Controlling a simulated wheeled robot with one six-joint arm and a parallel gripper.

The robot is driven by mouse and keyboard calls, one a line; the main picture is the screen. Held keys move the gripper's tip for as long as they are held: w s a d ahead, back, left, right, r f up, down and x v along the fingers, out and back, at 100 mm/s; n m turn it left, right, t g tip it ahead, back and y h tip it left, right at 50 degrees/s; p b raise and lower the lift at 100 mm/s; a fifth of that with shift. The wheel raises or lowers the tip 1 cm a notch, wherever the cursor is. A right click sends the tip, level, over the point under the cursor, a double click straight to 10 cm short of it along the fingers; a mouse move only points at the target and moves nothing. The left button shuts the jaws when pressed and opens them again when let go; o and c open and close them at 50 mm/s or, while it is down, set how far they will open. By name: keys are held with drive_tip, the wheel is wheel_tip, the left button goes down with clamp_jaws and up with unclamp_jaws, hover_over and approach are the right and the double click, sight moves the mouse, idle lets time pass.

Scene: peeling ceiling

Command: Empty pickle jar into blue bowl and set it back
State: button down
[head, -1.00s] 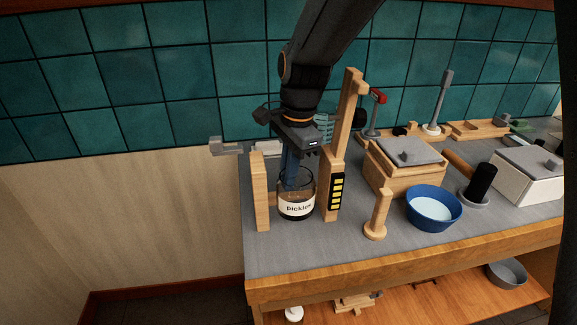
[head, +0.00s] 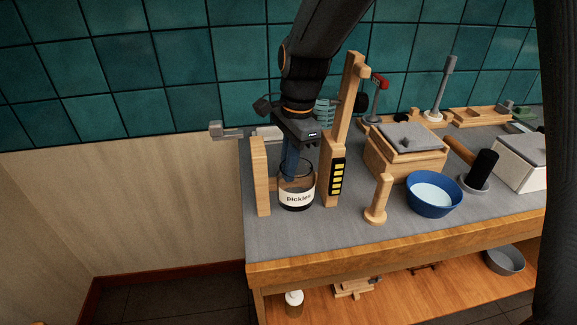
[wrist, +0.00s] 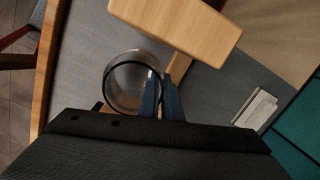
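The glass jar labelled "pickles" (head: 297,197) stands upright on the grey counter between two wooden posts. My gripper (head: 291,172) points down at it from above. In the wrist view its two blue fingers (wrist: 160,95) lie close together at the right side of the jar's rim (wrist: 110,78), one seeming inside and one outside. Whether they press on the glass I cannot tell. The jar looks grey and clear inside from above; I see no pickles. The blue bowl (head: 434,205) stands on the counter to the right with pale, liquid-like contents.
A tall wooden post (head: 347,95) with a yellow-marked black strip stands right of the jar, and a shorter post (head: 260,178) left. Lidded boxes (head: 402,160) stand behind. The counter's front strip is clear.

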drive_tip(key=shift+f, duration=0.4)
drive_tip(key=c, duration=1.9)
unclamp_jaws()
